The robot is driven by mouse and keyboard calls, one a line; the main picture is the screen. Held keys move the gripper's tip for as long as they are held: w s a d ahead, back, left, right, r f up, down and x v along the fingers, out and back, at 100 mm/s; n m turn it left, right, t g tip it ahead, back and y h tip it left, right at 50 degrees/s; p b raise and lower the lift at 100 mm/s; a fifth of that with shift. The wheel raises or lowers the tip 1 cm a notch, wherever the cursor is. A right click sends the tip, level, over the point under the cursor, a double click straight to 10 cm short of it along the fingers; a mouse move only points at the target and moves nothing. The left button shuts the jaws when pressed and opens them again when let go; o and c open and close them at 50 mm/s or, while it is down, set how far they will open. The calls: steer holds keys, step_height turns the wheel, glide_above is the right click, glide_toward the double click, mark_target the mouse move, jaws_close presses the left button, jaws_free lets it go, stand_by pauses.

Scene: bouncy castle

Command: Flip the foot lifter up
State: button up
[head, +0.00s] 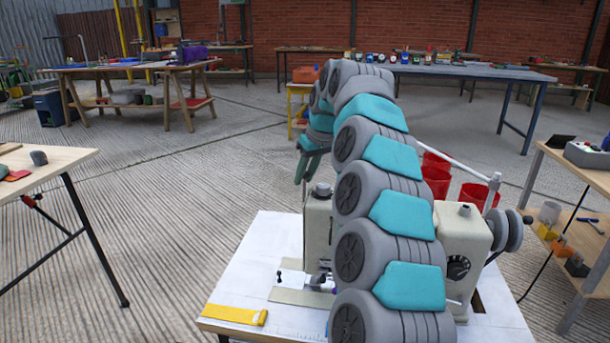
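A cream sewing machine stands on a white-topped table (240,265). Its head end (317,235) is left of my arm and its handwheel end (463,240) is right of it. My arm hides the middle of the machine. The needle and presser foot area (318,281) shows low at the head end, small and partly covered. I cannot make out the foot lifter. My gripper (305,178) points down above and behind the machine's head, apart from it as far as I can see. Its fingers are small and partly overlapped, so their opening is unclear.
A yellow strip (235,315) lies at the table's front left. Red containers (436,178) stand behind the machine, by a pale rod. A wooden workbench (592,170) is at right and another table (42,165) at left. The floor between is clear.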

jaws_close()
stand_by(0.9)
